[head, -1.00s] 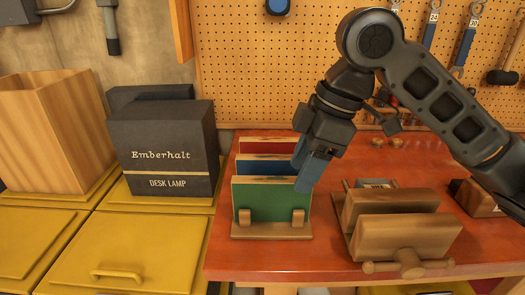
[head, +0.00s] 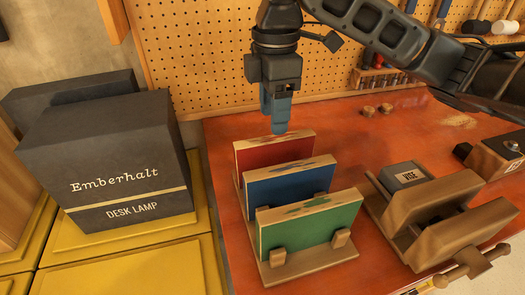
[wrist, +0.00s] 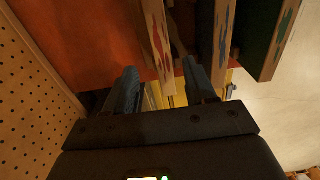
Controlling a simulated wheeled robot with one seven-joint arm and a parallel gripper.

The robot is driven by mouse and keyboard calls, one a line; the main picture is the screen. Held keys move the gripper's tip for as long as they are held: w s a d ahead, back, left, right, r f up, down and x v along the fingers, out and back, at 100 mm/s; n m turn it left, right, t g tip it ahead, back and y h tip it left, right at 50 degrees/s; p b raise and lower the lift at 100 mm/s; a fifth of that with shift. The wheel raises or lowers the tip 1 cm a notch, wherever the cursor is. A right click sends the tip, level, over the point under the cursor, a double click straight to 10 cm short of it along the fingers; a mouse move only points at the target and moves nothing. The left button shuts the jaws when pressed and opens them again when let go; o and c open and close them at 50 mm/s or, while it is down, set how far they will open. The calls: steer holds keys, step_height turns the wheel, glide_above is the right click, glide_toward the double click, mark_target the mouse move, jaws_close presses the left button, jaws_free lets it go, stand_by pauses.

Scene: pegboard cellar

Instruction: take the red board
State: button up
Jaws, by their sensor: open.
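The red board (head: 262,153) stands upright at the back of a wooden rack (head: 318,268), behind the blue board (head: 285,187) and the green board (head: 318,226). My gripper (head: 279,128) points down just above the red board's top edge in the head view. In the wrist view my gripper (wrist: 159,72) is open, with the end of the red board's paint-marked top edge (wrist: 155,38) showing between its two fingers. The blue board's edge (wrist: 223,35) and the green board's edge (wrist: 286,38) are to the right there. I cannot tell whether the fingers touch the red board.
A wooden vise (head: 450,225) stands right of the rack on the red tabletop (head: 338,125). A dark desk lamp box (head: 115,165) stands on yellow lids to the left. A pegboard (head: 200,60) rises behind the table.

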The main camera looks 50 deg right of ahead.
mark_target(275, 138)
steer(key=shift+s+f, duration=0.15)
steer(key=shift+f, duration=1.55)
steer(key=shift+s+f, duration=0.15)
steer(key=shift+f, duration=1.55)
jaws_close()
